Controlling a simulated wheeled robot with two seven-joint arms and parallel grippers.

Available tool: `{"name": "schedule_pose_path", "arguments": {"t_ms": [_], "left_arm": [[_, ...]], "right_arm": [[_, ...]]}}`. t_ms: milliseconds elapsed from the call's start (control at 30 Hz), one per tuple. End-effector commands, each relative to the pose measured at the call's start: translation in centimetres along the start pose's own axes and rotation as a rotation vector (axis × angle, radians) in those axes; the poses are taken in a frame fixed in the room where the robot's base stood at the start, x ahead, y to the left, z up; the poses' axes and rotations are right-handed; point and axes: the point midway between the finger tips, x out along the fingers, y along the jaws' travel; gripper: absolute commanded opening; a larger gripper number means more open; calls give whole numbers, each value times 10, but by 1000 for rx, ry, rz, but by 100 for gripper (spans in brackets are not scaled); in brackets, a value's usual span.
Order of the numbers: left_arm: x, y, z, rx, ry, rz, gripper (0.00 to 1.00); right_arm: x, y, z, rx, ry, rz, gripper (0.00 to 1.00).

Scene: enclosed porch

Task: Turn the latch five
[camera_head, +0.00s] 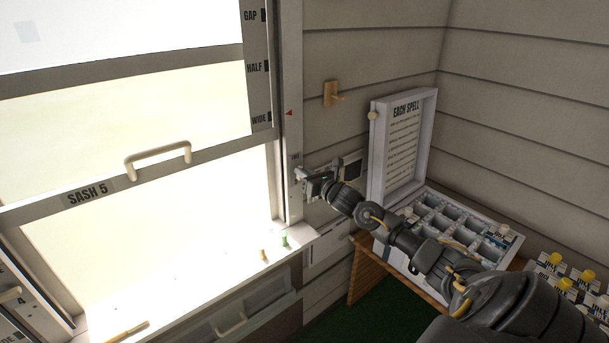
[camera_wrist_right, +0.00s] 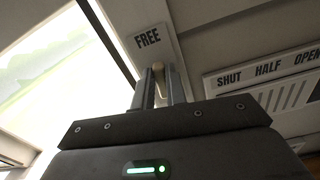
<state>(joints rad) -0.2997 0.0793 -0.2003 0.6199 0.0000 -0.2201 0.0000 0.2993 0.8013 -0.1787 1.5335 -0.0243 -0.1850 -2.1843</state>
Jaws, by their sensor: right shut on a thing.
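The window marked SASH 5 (camera_head: 88,193) fills the left of the head view, with a pale handle (camera_head: 158,160) on its lower rail. My right gripper (camera_head: 307,176) reaches the right window jamb and is shut on the latch there. In the right wrist view the gripper's two fingers (camera_wrist_right: 162,88) close on both sides of the small pale latch (camera_wrist_right: 158,70). My left gripper is out of view.
A vent plate marked SHUT, HALF, OPEN (camera_wrist_right: 265,75) is right of the jamb. An open compartment box (camera_head: 432,98) with an EACH SPELL lid stands under my right arm. Small green (camera_head: 284,240) and yellow (camera_head: 263,254) pieces lie on the sill. A wooden wall peg (camera_head: 331,95) is above.

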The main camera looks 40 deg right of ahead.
Motion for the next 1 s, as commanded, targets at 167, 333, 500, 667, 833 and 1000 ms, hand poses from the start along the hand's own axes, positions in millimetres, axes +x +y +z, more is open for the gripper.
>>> {"name": "schedule_pose_path", "arguments": {"t_ms": [167,333,500,667,833,1000], "left_arm": [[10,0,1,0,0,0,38],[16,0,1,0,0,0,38],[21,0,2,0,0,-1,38],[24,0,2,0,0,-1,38],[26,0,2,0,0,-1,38],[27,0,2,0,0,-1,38]], "right_arm": [[0,-3,-2,144,0,-2,0],[0,-5,-2,306,0,-1,0],[0,-7,-2,469,-2,-1,0],[0,-8,-3,621,-2,-1,0],[0,-10,-4,782,-1,-1,0],[0,-12,-5,944,-3,-2,0]]}}
